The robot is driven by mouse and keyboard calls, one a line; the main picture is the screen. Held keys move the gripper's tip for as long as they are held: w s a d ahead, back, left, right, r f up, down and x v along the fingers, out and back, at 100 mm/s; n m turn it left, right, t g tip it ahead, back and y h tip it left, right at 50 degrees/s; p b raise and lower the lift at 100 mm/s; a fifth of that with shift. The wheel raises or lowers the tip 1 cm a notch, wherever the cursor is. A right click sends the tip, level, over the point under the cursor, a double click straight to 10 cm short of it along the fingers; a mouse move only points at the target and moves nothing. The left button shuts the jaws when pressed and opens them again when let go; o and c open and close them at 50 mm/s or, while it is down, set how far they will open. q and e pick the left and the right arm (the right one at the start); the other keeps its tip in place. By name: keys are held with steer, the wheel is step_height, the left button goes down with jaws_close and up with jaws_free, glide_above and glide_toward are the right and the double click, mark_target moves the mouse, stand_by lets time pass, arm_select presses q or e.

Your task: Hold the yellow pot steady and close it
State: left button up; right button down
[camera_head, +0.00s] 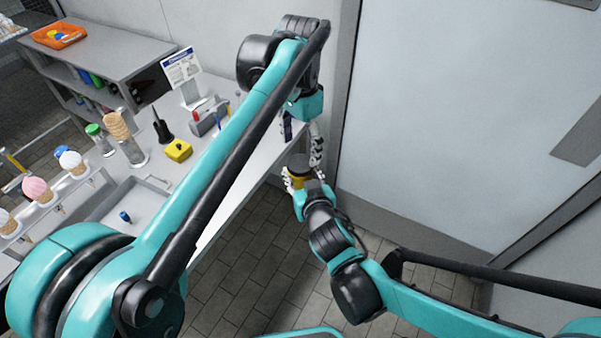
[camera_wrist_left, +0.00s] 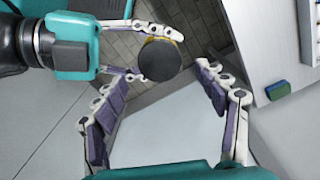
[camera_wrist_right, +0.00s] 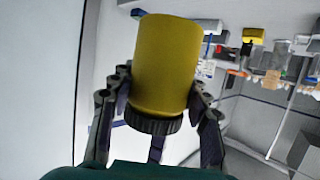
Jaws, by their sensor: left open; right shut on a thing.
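The yellow pot (camera_head: 299,171) is a cylinder held off the table's edge, over the floor. My right gripper (camera_head: 303,184) is shut around its side; the yellow wall fills the middle of the right wrist view (camera_wrist_right: 168,65). A black ribbed lid (camera_wrist_right: 154,123) sits at one end of the pot. In the left wrist view the lid (camera_wrist_left: 160,59) is a dark disc with a thin yellow rim behind it. How tightly it is seated cannot be told. My left gripper (camera_head: 302,149) is open just above the pot, its spread fingers pointing at the lid and apart from it.
The grey table (camera_head: 262,152) lies to the left, with a yellow box (camera_head: 178,150), an ice cream cone stand (camera_head: 45,205) and a sign (camera_head: 181,68) on it. A pale wall panel (camera_head: 430,110) stands close on the right. Below is open tiled floor (camera_head: 255,260).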

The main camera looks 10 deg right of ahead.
mark_target(300, 163)
arm_select(q)
steer(key=r+n, duration=0.1)
steer(key=n, duration=0.3)
steer(key=shift+r, duration=0.4)
steer(key=n, duration=0.1)
steer(key=r+n, duration=0.1)
steer(key=n, duration=0.2)
steer(key=shift+r+n, duration=0.35)
steer(key=shift+n, duration=0.05)
steer(key=shift+f, duration=4.05)
